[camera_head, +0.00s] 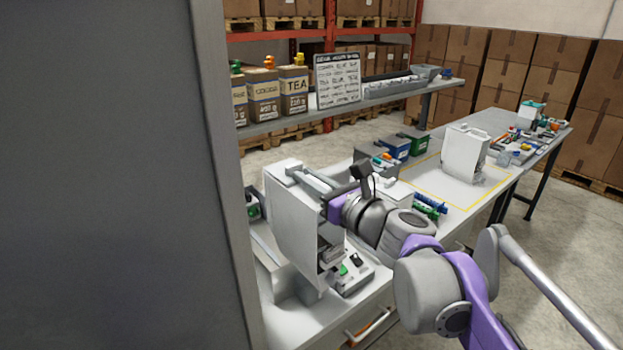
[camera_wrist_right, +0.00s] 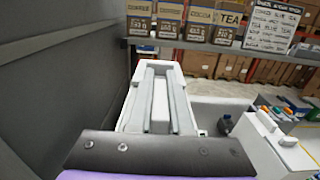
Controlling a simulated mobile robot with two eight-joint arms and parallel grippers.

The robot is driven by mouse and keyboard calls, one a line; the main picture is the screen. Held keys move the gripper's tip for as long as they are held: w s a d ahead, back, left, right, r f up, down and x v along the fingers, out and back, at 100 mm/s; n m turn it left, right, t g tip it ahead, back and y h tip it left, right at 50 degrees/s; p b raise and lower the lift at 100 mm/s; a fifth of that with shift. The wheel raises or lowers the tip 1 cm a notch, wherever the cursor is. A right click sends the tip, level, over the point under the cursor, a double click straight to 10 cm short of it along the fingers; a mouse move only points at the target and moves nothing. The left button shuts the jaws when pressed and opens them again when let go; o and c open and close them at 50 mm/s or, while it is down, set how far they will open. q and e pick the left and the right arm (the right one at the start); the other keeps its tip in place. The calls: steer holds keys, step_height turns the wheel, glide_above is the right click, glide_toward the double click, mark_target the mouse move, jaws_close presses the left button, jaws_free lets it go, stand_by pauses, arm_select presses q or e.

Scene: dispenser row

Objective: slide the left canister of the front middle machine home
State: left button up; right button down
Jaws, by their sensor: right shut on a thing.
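The front middle machine (camera_head: 297,226) is a white upright case with an open top, seen in the head view left of centre. A long pale canister (camera_wrist_right: 160,105) lies in the slot along its top in the wrist view; the canister's near end is hidden behind my gripper's dark body. My right gripper (camera_head: 335,203) is at the machine's upper front end, shut on what appears to be this canister. Its fingertips and the grip itself are hidden. I cannot tell how deep the canister sits. My left gripper is not in view.
A tall dark grey panel (camera_head: 100,180) fills the left side, close to the machine. Coloured bins (camera_head: 395,147) and another white machine (camera_head: 464,152) stand further along the table. A shelf (camera_head: 300,120) with labelled bags and a sign runs behind.

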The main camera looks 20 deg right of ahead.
mark_target(282, 165)
steer(key=shift+p+x, duration=0.55)
steer(key=shift+x, duration=3.45)
steer(key=shift+f, duration=0.3)
steer(key=shift+w+a+f, duration=0.3)
steer(key=shift+w+f, duration=0.4)
